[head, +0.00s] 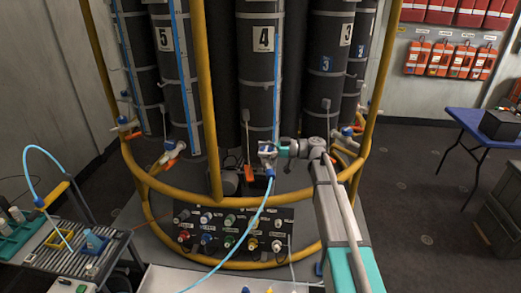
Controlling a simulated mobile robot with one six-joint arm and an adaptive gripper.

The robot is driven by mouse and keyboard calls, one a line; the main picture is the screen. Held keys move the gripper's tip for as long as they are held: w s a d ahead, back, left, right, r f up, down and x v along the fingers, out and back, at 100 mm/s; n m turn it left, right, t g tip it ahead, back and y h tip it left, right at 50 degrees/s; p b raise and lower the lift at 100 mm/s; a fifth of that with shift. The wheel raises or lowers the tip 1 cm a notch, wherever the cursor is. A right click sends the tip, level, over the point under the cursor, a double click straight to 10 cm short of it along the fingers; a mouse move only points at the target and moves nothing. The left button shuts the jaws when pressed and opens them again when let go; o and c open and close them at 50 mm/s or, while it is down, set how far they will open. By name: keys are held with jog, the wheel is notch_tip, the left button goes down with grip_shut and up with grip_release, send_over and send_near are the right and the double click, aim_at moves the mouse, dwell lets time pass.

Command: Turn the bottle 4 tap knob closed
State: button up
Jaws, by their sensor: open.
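Bottle 4 (261,75) is the tall dark cylinder with a white "4" label, standing in the middle of the rack. My gripper (277,150) is open and reaches in from the right at the fitting. Whether its fingers touch or surround the knob cannot be told. A light blue hose (250,225) runs down from there toward the lower left.
A yellow rail (213,100) stands left of bottle 4, and yellow hoops ring the rack. Bottles 5 (172,75) and 3 (328,75) flank it, with another tap (170,152) at left. A panel of coloured knobs (232,232) lies below. A blue table (485,128) stands at right.

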jog(key=shift+a, duration=0.25)
jog(key=c, duration=0.9)
jog(key=shift+m+t, duration=0.3)
jog(key=shift+t, duration=0.1)
jog(key=shift+m+t, duration=1.1)
jog(key=shift+t, duration=0.7)
jog(key=m+t, duration=0.1)
jog(key=t, duration=0.1)
jog(key=m+t+h, duration=0.2)
jog(key=t, duration=0.1)
jog(key=shift+w+d+m+t, duration=0.1)
jog(key=shift+w+m+t, duration=0.2)
jog(key=shift+m, duration=0.1)
jog(key=shift+w+d+m+t+h, duration=0.1)
jog(key=shift+w+m+t+h, duration=0.05)
jog(key=shift+m+t+h, duration=0.85)
jog(key=shift+w+d+m+t+h, duration=0.15)
jog(key=shift+m+t+h, duration=0.7)
jog(key=shift+t+h, duration=0.3)
jog(key=shift+w+d+m+t+h, duration=0.1)
jog(key=shift+w+m+t+h, duration=0.05)
jog(key=shift+m+t+h, duration=0.85)
jog(key=shift+h, duration=0.25)
